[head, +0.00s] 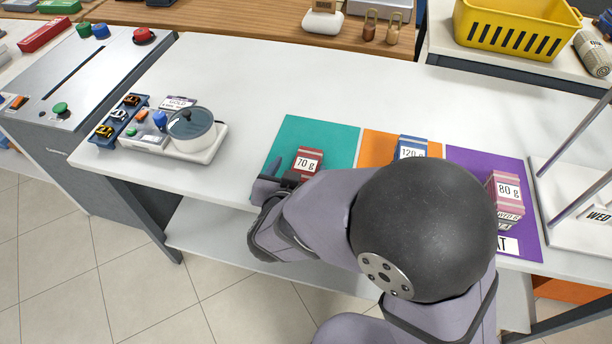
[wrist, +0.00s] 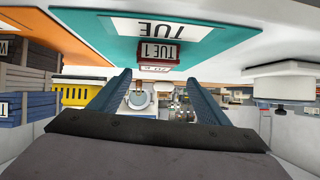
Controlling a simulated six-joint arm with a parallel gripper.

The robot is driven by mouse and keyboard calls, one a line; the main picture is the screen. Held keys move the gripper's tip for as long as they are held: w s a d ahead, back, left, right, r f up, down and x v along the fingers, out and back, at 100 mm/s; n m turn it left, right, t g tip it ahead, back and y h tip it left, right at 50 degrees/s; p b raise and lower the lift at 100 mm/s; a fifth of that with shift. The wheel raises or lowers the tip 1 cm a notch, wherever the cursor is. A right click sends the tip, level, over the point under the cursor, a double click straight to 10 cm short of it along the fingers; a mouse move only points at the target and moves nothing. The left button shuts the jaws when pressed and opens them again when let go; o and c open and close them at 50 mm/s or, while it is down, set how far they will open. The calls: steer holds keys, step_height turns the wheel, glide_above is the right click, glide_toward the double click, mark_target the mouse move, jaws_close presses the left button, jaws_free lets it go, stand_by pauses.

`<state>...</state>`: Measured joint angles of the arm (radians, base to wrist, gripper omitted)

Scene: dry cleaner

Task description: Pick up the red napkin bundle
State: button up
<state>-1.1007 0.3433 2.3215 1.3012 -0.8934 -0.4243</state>
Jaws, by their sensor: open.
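The red napkin bundle (head: 308,162) sits on the teal mat (head: 322,132) in the head view, with a "70 g" label on top. In the wrist view, which looks upside down, the red bundle (wrist: 158,65) shows a "TUE 1" label, beyond my fingertips and between their lines. My gripper (head: 275,184) is at the near left of the bundle, low by the table's front edge; my arm hides part of the mat. In the wrist view my gripper (wrist: 157,80) has its two blue-grey fingers spread wide, with nothing held between them.
A blue bundle (head: 411,147) stands on an orange mat (head: 376,146), and pink bundles (head: 503,190) on a purple mat (head: 467,160). The white table behind the mats (head: 290,75) is clear.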

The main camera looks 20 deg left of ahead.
mark_target(305, 166)
steer(key=shift+s+d+f+t+h+b, duration=0.2)
steer(key=shift+s+t+h+b, duration=0.1)
steer(key=shift+s, duration=0.15)
steer(key=shift+s+d+f+t+h+b, duration=0.1)
steer(key=shift+s+f+t+h+b, duration=0.15)
steer(key=shift+s, duration=0.2)
steer(key=shift+x, duration=3.65)
steer(key=shift+f, duration=0.1)
steer(key=shift+c, duration=0.6)
steer(key=c, duration=1)
